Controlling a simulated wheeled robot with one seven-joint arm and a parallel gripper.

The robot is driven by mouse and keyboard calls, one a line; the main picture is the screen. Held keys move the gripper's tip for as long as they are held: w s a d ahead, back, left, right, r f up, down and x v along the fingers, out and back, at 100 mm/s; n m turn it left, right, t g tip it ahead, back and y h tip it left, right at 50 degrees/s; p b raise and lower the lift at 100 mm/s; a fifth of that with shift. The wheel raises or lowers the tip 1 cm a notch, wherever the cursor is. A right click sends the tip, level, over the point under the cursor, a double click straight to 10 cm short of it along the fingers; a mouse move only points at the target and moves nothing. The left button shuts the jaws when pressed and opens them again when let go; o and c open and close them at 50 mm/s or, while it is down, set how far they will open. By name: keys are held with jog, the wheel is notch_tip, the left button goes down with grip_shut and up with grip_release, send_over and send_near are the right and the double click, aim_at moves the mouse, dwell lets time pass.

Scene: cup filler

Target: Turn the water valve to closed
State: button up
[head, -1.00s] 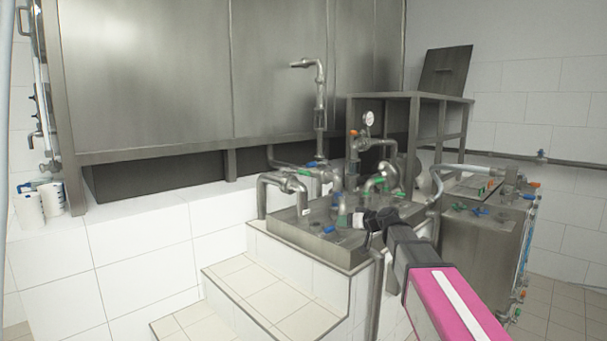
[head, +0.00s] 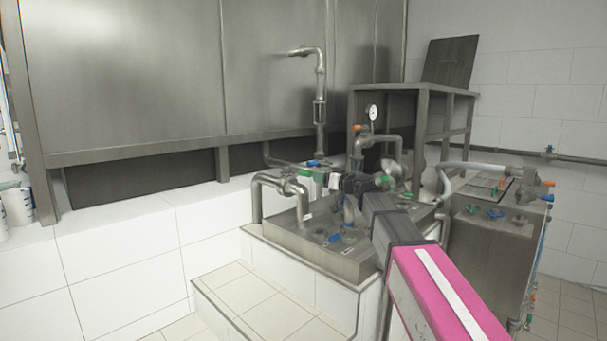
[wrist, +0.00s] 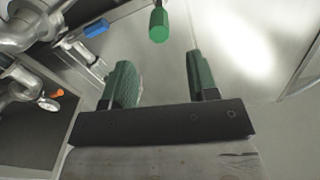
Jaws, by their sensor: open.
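In the wrist view a green valve handle (wrist: 158,26) sits ahead of my gripper (wrist: 160,70), roughly between the lines of its two green fingers and beyond the tips. The fingers are apart with nothing between them. A blue handle (wrist: 95,28) is to the left of the green one. In the head view my gripper (head: 313,180) reaches left over the pipework beside the large steel tank, near a blue handle (head: 314,163). My wrist and fingers hide part of the valves there. I cannot tell which handle is the water valve.
A bent steel pipe (head: 280,184) stands just left of my gripper. A tall pipe (head: 320,85) rises behind it along the tank (head: 130,80). A gauge (head: 372,112), more pipes and a steel frame are to the right. White steps (head: 240,285) are below.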

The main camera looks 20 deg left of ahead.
aim_at(310, 175)
jog(key=x, duration=1)
grip_shut()
